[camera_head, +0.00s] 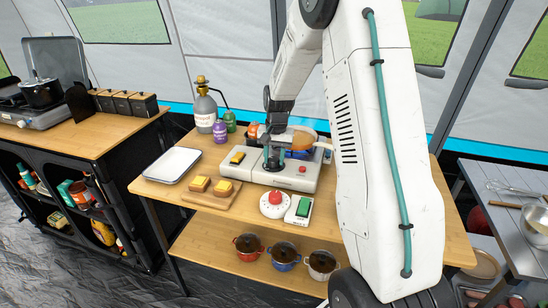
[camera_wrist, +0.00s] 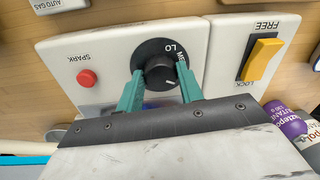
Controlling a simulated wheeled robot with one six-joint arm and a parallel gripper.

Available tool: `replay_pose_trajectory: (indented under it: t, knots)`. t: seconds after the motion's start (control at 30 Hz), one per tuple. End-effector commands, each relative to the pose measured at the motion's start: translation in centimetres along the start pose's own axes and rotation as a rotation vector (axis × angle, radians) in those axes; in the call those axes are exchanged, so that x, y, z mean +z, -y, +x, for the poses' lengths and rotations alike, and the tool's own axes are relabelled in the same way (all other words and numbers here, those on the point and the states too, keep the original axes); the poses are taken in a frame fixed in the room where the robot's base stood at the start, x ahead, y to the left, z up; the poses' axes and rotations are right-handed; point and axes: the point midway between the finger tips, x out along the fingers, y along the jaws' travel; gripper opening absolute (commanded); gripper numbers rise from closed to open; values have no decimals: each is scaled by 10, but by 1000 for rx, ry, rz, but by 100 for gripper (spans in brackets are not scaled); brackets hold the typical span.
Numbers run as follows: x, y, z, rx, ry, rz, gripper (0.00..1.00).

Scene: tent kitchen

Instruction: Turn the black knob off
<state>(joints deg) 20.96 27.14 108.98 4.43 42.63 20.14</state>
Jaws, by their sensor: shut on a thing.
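The round black knob (camera_wrist: 158,60) sits on the white front panel of the stove (camera_wrist: 105,50). "LO" and part of "MED" show on its dial, and there is a small pale mark at its lower right. The lettering appears upside down in the wrist view. My gripper (camera_wrist: 160,72) has its two teal fingers on either side of the knob, shut on it. In the head view, the stove (camera_head: 255,175) stands on the wooden table, and my gripper (camera_head: 273,160) points down at its front middle, mostly hiding the knob.
A red spark button (camera_wrist: 87,79) and a yellow lock switch (camera_wrist: 262,58) flank the knob. A board with bread (camera_head: 211,198), a white tray (camera_head: 172,164), a red-topped timer (camera_head: 274,203) and a green-faced device (camera_head: 302,209) stand close by. Bottles (camera_head: 205,110) stand behind.

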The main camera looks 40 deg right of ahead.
Motion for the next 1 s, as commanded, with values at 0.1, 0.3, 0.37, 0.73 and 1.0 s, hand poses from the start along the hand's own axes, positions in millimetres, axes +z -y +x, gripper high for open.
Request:
replay_pose_trajectory:
  t: [0.1, 0.3, 0.37, 0.73, 1.0]
  knots:
    - [1, 0, 0, 1, -6, 108, 14]
    - [1, 0, 0, 1, -17, 296, 14]
    - [1, 1, 0, 1, -20, 353, 14]
    - [1, 1, 0, 1, -40, 703, 14]
    - [1, 2, 0, 1, -52, 924, 14]
